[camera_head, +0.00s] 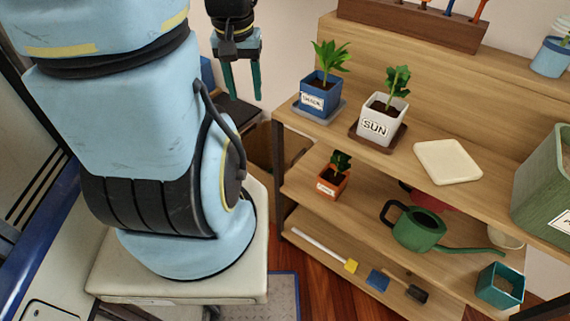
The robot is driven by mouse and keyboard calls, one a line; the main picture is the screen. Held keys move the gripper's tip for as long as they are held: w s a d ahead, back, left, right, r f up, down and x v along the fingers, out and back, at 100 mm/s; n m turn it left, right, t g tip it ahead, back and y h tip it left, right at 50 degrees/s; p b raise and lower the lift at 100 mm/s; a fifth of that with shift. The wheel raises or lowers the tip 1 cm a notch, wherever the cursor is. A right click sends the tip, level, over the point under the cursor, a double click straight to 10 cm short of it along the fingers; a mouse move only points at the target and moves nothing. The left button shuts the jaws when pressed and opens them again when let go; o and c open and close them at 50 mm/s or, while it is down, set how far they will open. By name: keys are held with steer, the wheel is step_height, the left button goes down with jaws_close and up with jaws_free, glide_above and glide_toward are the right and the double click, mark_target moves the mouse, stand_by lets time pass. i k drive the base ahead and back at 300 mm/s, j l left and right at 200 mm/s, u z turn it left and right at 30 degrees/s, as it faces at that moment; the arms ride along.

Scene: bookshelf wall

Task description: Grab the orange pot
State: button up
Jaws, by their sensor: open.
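The orange pot (331,186) is small and holds a dark green plant. It stands upright at the left end of the middle shelf (359,212), with a pale label on its front. My gripper (242,97) hangs at the top, left of the shelf unit, fingers pointing down and apart with nothing between them. It is apart from the orange pot, higher in the picture and to its left. The upper shelf sits above the pot's shelf.
The upper shelf holds a blue pot (319,97), a white pot marked SUN (377,128), a cream tray (447,162) and a green bin (545,185). A green watering can (418,229) stands right of the orange pot. Tools and a teal pot (499,287) sit lower.

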mark_target(331, 180)
steer(key=k+l+u, duration=0.15)
steer(key=u, duration=0.25)
steer(key=k+l+u, duration=0.1)
steer(key=u, duration=0.25)
steer(key=k+u, duration=0.2)
steer(key=u, duration=0.2)
steer(key=k+u, duration=0.15)
steer(key=u, duration=0.25)
steer(key=k+j+u, duration=0.15)
steer(key=k, duration=0.3)
steer(key=k+j+u, duration=0.15)
steer(key=k, duration=0.35)
